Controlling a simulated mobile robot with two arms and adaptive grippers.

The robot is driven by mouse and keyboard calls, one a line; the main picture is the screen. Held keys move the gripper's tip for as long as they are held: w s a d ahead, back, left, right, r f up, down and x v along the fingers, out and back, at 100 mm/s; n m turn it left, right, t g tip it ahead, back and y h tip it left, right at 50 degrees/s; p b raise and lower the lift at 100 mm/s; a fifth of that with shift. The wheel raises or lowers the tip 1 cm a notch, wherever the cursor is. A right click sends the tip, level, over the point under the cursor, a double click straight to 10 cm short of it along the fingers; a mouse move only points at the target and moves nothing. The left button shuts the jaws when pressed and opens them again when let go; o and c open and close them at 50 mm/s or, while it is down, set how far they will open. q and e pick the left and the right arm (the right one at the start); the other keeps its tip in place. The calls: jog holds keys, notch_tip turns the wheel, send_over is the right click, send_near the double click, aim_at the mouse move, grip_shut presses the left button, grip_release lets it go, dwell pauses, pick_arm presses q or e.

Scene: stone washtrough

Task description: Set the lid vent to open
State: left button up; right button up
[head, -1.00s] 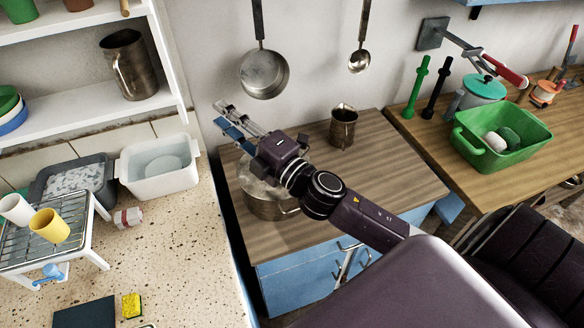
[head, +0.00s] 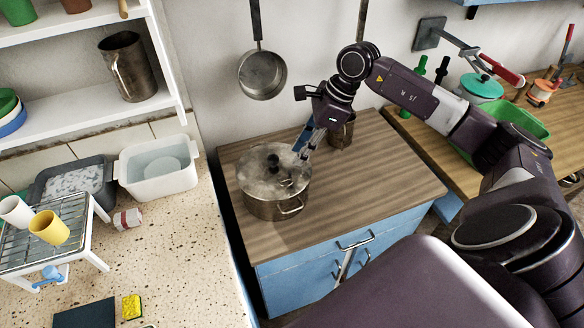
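A metal pot (head: 272,205) stands on the wooden counter in the head view. It wears a shiny lid (head: 258,166) with a dark knob (head: 270,158). A small fitting (head: 287,183), perhaps the vent, shows on the lid's right front part; its setting is too small to read. My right gripper (head: 300,154) comes down from the upper right. Its fingers point down over the lid's right rim, close to the fitting; I cannot tell whether they touch. The fingers are seen at a slant, so their opening is unclear. My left gripper is not in view.
A metal mug (head: 341,132) stands just behind my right gripper. A pan (head: 263,74) hangs on the wall. The wooden counter (head: 385,180) is clear right of the pot. A green tub (head: 520,120) is partly hidden behind my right arm.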

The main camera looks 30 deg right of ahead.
aim_at(290, 172)
jog(key=p+x, duration=0.1)
jog(key=x, duration=0.1)
jog(key=p+x, duration=0.1)
jog(key=x, duration=0.3)
jog(key=shift+d+f+p, duration=0.2)
jog(key=shift+f+p, duration=0.2)
jog(key=shift+f, duration=0.1)
jog(key=shift+a+f, duration=0.1)
jog(key=shift+f, duration=0.25)
grip_shut()
